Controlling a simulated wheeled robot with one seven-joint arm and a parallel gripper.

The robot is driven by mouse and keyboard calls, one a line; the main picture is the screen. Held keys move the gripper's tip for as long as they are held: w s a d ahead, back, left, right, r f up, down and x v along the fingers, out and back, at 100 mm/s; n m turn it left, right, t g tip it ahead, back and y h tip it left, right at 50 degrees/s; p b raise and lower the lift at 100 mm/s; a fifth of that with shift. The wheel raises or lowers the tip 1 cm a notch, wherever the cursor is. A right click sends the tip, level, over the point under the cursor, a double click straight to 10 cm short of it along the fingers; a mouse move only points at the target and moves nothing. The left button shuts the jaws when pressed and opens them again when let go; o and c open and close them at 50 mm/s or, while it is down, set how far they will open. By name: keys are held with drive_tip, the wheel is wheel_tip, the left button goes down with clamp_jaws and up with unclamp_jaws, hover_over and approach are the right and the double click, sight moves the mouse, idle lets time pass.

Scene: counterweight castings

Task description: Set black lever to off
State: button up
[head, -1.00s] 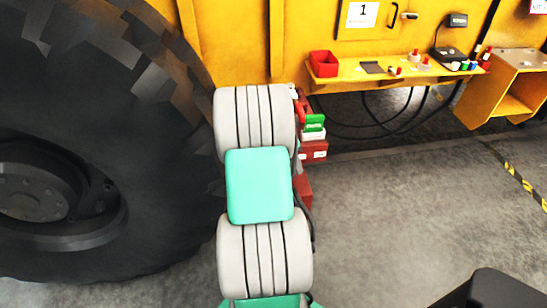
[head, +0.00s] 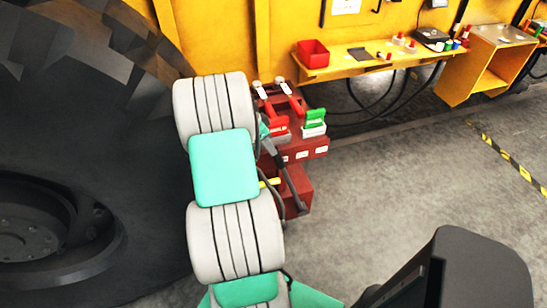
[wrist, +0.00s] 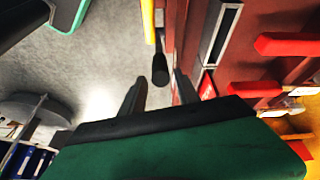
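The black lever (wrist: 160,68) shows in the wrist view as a dark rounded grip beside a red housing (wrist: 187,45), with a yellow piece next to it. My gripper (wrist: 158,92) is open; its two dark fingers stand apart, and the lever's end appears between and beyond their tips. I see no contact.
A large tyre (head: 90,130) fills the left. A yellow shelf (head: 350,67) with a red bin (head: 312,53) and small items stands behind the box. Black cables hang under it. Open concrete floor (head: 400,180) lies to the right.

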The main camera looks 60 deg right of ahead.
sight(278, 158)
drive_tip(key=x, duration=0.9)
drive_tip(key=shift+s+f, duration=0.1)
drive_tip(key=shift+f, duration=0.1)
drive_tip(key=shift+c, duration=0.2)
clamp_jaws()
drive_tip(key=shift+d+r, duration=0.1)
idle(0.6)
